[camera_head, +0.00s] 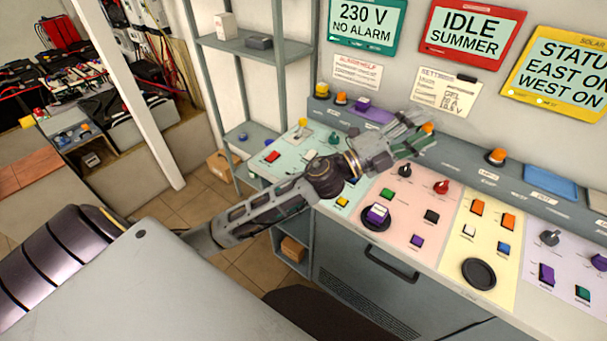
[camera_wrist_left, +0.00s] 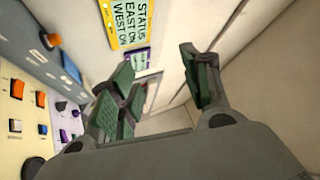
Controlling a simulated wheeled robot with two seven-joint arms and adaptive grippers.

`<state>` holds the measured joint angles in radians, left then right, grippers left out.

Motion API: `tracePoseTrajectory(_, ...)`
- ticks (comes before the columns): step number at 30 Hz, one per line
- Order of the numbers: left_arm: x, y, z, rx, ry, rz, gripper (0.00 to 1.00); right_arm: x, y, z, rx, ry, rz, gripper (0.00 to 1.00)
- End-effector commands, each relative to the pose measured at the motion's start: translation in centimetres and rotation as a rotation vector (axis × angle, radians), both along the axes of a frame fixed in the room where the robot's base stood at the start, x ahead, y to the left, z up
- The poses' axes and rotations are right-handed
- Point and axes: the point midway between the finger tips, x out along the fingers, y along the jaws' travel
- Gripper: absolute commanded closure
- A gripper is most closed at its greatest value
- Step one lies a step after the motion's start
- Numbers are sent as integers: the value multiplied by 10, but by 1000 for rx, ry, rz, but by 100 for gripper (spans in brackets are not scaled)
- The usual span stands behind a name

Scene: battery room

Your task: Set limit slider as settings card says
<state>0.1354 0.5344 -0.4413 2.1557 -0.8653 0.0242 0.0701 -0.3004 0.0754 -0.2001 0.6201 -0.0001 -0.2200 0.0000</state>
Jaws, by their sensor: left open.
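The settings card (camera_head: 440,95) is a cream sheet on the wall above the console, held by a dark clip. Its title reads as settings; its small lines are hard to read. I cannot pick out which control is the limit slider; my left arm covers part of the console. My left gripper (camera_head: 424,131) is open and empty, just below the card and above the console's raised back ledge. In the left wrist view its open fingers (camera_wrist_left: 160,82) have nothing between them. My right gripper is not in view.
The console has teal, pink, yellow (camera_head: 481,240) and lilac panels with buttons and knobs. An orange button (camera_head: 497,156) and a blue tray (camera_head: 550,188) are on the ledge. Green, red and yellow status signs (camera_head: 567,72) hang above. Shelves (camera_head: 255,47) stand left of the console.

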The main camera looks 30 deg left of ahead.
Motion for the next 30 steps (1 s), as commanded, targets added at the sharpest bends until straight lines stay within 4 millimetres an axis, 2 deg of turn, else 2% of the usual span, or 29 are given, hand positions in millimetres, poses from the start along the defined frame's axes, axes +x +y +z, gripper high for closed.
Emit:
tracePoseTrajectory(7, -17, -35, -1, 231, -170, -169, 52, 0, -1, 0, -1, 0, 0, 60)
tracePoseTrajectory(15, -34, -55, -26, 507, -305, -345, 52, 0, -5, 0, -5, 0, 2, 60)
tracePoseTrajectory(23, -41, -51, -66, 795, -377, -502, 52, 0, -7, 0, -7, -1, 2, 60)
tracePoseTrajectory(30, -39, -22, -107, 1075, -390, -632, 52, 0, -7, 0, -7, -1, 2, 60)
